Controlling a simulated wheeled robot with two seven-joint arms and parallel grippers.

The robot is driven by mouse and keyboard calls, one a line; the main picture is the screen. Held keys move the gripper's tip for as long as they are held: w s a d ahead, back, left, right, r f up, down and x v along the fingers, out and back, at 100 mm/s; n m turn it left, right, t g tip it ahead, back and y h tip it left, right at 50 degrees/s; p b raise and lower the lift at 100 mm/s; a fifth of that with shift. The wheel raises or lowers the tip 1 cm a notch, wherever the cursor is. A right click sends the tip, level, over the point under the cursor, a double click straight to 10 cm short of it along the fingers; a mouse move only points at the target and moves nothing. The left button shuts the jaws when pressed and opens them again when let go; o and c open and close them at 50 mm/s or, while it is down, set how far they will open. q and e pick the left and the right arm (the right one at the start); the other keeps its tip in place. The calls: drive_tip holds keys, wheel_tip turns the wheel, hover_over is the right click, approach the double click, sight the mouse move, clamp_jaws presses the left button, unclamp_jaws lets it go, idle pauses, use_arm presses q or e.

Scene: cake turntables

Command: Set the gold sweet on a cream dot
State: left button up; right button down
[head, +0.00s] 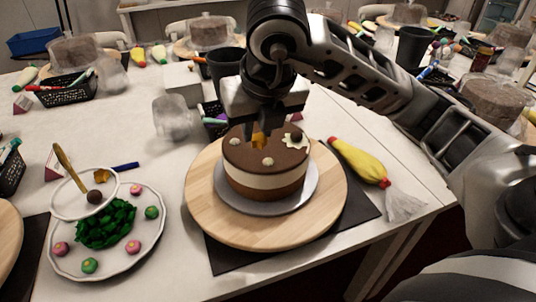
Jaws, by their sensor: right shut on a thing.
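The cake (262,178) has brown and cream layers and stands on a grey board (226,196) on a round wooden turntable (206,222). Small cream dots (267,161) show on its brown top, one more at the left (233,141). At the top's right a dark sweet (296,138) sits with cream around it. My right gripper (260,132) comes down over the back of the cake top, shut on the gold sweet (258,140). The sweet is at or just above the top; I cannot tell whether it touches. The gripper hides what lies behind it. My left gripper is out of view.
A plate (64,268) with green pieces and several pink and green sweets stands at left, beside a white-rimmed dish (57,212) holding a brown ball. A yellow piping bag (360,162) lies right of the turntable. A clear cup (174,118) and dark bin (226,66) stand behind.

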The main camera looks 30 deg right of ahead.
sight(265, 157)
drive_tip(key=d+f, duration=0.1)
drive_tip(key=w+d+f, duration=0.1)
drive_tip(key=shift+f, duration=0.35)
drive_tip(key=shift+w+d+f, duration=0.2)
drive_tip(key=shift+d+f, duration=0.15)
drive_tip(key=shift+f, duration=0.1)
drive_tip(key=f, duration=0.3)
drive_tip(key=shift+w+d+f+p, duration=0.1)
drive_tip(key=shift+d+p, duration=0.1)
drive_tip(key=shift+p, duration=0.15)
drive_tip(key=shift+f, duration=0.2)
drive_tip(key=c, duration=1.2)
unclamp_jaws()
drive_tip(key=shift+f, duration=0.1)
